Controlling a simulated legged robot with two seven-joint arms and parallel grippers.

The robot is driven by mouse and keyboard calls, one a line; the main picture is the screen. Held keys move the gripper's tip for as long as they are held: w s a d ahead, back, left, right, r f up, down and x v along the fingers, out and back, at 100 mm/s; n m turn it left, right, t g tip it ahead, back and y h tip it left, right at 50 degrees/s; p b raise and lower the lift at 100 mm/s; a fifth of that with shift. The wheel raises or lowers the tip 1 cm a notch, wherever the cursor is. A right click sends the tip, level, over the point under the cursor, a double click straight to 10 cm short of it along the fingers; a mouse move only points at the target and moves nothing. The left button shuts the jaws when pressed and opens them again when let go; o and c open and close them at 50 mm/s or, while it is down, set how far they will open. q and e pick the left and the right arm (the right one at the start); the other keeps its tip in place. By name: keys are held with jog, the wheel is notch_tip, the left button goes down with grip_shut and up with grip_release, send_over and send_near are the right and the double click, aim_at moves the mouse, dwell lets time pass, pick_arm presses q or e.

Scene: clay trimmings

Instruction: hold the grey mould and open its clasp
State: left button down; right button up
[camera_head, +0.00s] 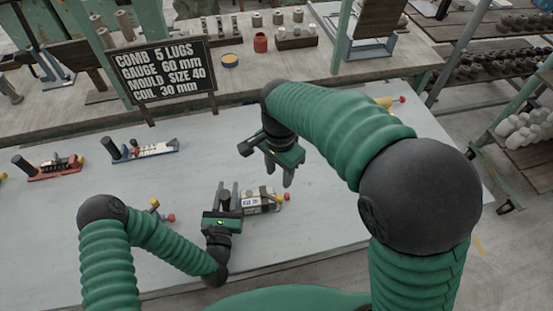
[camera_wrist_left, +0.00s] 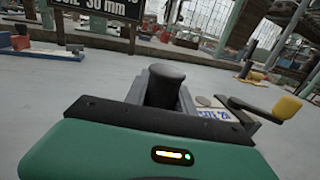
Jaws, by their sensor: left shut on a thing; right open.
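The grey mould (camera_head: 259,201) lies on the pale table in the head view, with a white label on its side. It also shows in the left wrist view (camera_wrist_left: 211,112), partly hidden behind my gripper. My left gripper (camera_head: 228,187) is shut on its black handle (camera_wrist_left: 164,86) at the left end. The clasp (camera_head: 282,198) is at the right end, with a yellow and a red knob. In the left wrist view its dark lever (camera_wrist_left: 250,108) ends in the yellow knob. My right gripper (camera_head: 279,173) is open, pointing down, above and behind the mould, apart from it.
A red mould (camera_head: 55,169) and a blue mould (camera_head: 146,152) lie at the table's left. A sign (camera_head: 164,73) stands on the table's back part. Small coloured knobs (camera_head: 155,208) lie near my left arm.

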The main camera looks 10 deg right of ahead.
pick_arm(q)
jog(key=c, duration=1)
grip_release()
jog(key=shift+s, duration=0.1)
